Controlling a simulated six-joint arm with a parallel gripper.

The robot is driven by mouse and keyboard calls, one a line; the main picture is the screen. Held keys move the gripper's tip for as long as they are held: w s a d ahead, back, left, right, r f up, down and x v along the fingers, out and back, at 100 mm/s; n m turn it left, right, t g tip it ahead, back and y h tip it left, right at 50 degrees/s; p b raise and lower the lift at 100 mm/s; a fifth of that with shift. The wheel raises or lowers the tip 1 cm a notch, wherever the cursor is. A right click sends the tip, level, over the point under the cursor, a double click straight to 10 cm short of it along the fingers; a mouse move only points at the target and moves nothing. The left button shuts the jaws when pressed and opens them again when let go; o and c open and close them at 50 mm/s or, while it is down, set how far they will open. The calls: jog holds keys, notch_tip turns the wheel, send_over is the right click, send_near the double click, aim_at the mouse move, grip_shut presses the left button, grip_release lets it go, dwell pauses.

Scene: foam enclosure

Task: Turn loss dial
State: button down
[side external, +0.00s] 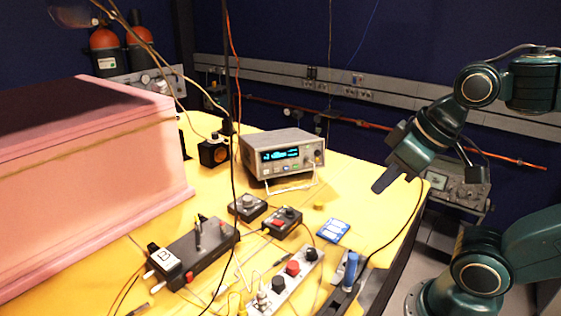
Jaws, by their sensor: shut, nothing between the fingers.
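My gripper (380,187) is shut and empty, pointing down and left above the right side of the yellow table. It is apart from every dial. Several controls could be the loss dial, and no label is readable: a small dark box with a grey knob (248,204), a dark box with a black knob and a red part (282,222), and a pale strip with red and black knobs (290,270). All of these lie to the lower left of my gripper in the picture.
A bench instrument (281,156) with a lit display stands behind the small boxes. A large pink foam block (85,190) fills the left. A black device (195,252), a blue-and-white card (333,231), a blue cylinder (350,271) and loose cables crowd the front.

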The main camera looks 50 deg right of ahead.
dwell(0.3)
jog(key=c, duration=1.3)
grip_release()
jog(key=shift+w+r, duration=0.15)
jog(key=shift+w, duration=0.05)
jog(key=shift+o, duration=0.7)
jog(key=shift+w+r, duration=0.2)
jog(key=shift+w, duration=0.05)
jog(key=w+r+n+g, duration=0.35)
jog(key=w+n, duration=0.35)
jog(key=w, duration=0.9)
jog(key=w+f+n+g, duration=0.1)
jog(key=w+f+n, duration=0.2)
jog(key=w, duration=0.5)
jog(key=w+f+n+g, duration=0.1)
jog(key=w+f+n, duration=0.2)
jog(key=w, duration=0.5)
jog(key=shift+w+d+f, duration=0.25)
jog(key=shift+w+f, duration=0.05)
jog(key=shift+f, duration=0.3)
jog(key=shift+f, duration=0.15)
